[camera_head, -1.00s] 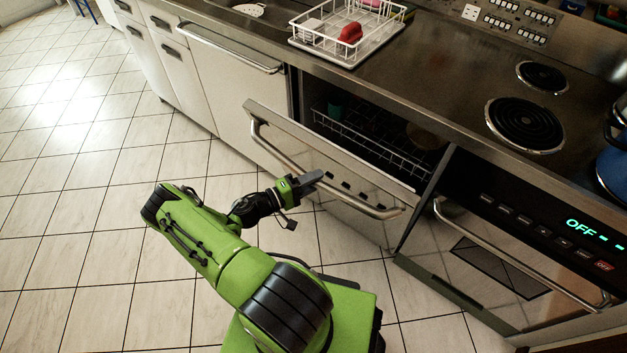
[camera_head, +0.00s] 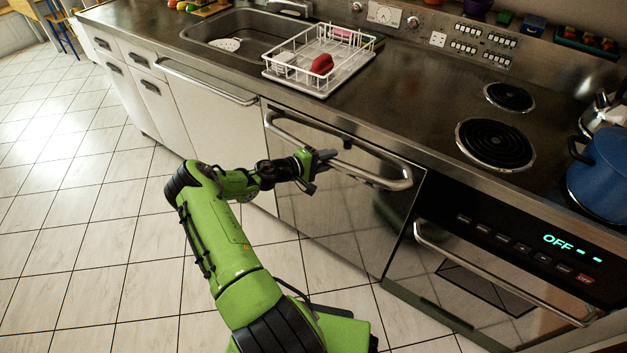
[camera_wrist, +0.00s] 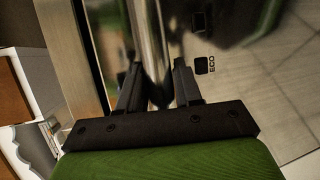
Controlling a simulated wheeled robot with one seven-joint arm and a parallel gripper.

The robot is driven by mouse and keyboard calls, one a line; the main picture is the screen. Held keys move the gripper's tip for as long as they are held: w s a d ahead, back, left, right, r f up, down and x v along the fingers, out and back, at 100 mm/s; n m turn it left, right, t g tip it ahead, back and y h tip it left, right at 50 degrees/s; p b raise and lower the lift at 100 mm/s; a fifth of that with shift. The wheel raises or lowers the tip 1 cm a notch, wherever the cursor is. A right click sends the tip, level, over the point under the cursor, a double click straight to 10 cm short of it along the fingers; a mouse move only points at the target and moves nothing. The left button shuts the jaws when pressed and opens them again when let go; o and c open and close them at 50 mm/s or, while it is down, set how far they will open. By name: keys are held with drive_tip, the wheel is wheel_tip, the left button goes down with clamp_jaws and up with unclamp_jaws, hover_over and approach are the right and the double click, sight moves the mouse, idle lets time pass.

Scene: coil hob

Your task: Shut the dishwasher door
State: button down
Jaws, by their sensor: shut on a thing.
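The dishwasher door (camera_head: 325,205) is a shiny steel panel below the counter. It stands upright and looks flush, or nearly flush, with the cabinet front; a small gap cannot be ruled out. Its long bar handle (camera_head: 382,181) runs across the top of the door. My gripper (camera_head: 328,156) is at the middle of this handle. In the wrist view, the two dark fingers (camera_wrist: 159,85) stand on either side of the shiny bar and are shut on it. The dishwasher's inside and rack are hidden behind the door.
The oven (camera_head: 490,270) with its own bar handle is to the right. A white dish rack (camera_head: 322,62) stands on the counter by the sink (camera_head: 232,32). A blue pot (camera_head: 602,172) sits at the right. The tiled floor (camera_head: 75,235) at left is clear.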

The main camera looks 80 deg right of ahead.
drive_tip(key=shift+s+d+f, duration=0.1)
drive_tip(key=shift+s+d, duration=0.1)
drive_tip(key=shift+d, duration=0.4)
drive_tip(key=shift+d+r, duration=0.1)
drive_tip(key=shift+r, duration=0.3)
drive_tip(key=c, duration=1.1)
unclamp_jaws()
drive_tip(key=shift+s+r, duration=0.1)
drive_tip(key=shift+c, duration=0.2)
drive_tip(key=o, duration=0.3)
drive_tip(key=shift+s+d+f, duration=0.15)
drive_tip(key=shift+d+f, duration=0.1)
drive_tip(key=shift+d, duration=0.1)
drive_tip(key=p+v, duration=0.2)
drive_tip(key=v, duration=1.4)
drive_tip(key=shift+r, duration=0.2)
drive_tip(key=shift+s, duration=0.15)
